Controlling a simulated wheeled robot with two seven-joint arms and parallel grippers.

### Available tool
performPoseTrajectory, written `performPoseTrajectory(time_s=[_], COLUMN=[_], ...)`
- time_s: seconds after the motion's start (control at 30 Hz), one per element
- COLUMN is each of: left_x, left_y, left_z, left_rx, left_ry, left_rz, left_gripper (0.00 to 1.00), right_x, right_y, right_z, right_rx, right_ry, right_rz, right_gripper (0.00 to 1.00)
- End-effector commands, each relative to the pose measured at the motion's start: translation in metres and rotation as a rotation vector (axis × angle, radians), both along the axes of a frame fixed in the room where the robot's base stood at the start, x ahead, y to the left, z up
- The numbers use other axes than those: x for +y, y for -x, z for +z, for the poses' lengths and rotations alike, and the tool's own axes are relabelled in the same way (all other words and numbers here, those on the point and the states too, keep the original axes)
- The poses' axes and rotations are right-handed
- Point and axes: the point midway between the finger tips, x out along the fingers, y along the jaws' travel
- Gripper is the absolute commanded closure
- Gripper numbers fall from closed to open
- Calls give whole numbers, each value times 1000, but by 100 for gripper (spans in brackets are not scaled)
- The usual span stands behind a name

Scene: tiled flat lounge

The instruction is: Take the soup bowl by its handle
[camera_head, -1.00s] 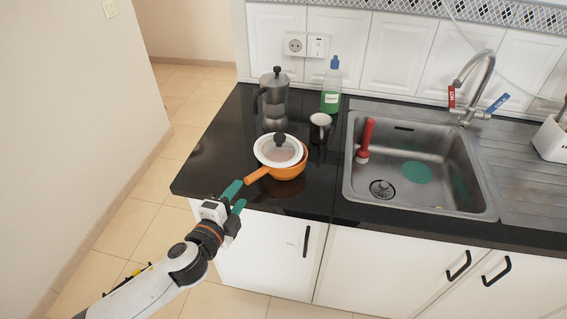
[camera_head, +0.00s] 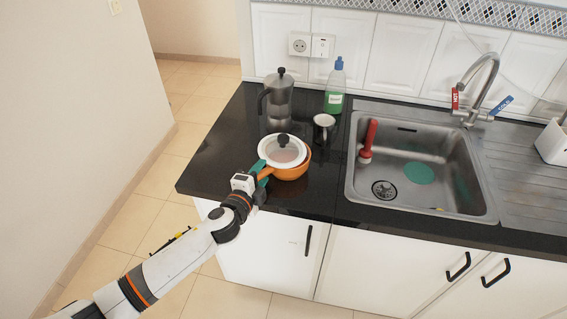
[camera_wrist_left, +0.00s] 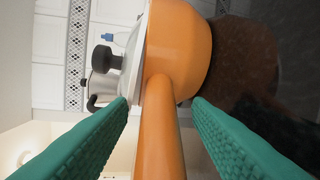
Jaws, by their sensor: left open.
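The orange soup bowl (camera_head: 291,172) stands on the black counter, with a white-rimmed lid (camera_head: 283,151) with a black knob on it. Its orange handle (camera_wrist_left: 158,135) points toward my left arm. My left gripper (camera_head: 262,177) is open at the handle; its green fingers partly hide it in the head view. In the left wrist view my left gripper (camera_wrist_left: 160,100) has one finger on each side of the handle, with a visible gap at both sides. The bowl's body (camera_wrist_left: 178,45) lies just past the fingertips. My right gripper is not in view.
A moka pot (camera_head: 278,100) and a small dark cup (camera_head: 323,127) stand behind the bowl. A green bottle (camera_head: 335,88) is by the wall. The steel sink (camera_head: 437,170) holds a red-handled tool (camera_head: 368,139). The counter's front left corner (camera_head: 203,181) is clear.

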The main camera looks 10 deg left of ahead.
Motion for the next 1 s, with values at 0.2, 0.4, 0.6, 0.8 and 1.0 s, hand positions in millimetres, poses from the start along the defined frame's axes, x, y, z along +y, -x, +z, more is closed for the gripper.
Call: performPoseTrajectory(time_s=[0.2, 0.4, 0.6, 0.8, 1.0], left_x=[0, 0, 0, 0, 0], left_y=[0, 1, 0, 0, -1], left_z=[0, 0, 2, 3, 11], left_rx=[0, 0, -4, -4, -7], left_ry=[0, 0, 2, 2, 2], left_rz=[0, 0, -1, 0, -1], left_gripper=[73, 100, 100, 100, 100], right_x=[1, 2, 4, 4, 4], right_y=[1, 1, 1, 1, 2], right_z=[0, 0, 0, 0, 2], right_rx=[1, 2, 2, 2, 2], right_ry=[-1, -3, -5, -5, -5], right_rz=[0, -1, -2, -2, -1], right_gripper=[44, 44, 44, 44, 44])
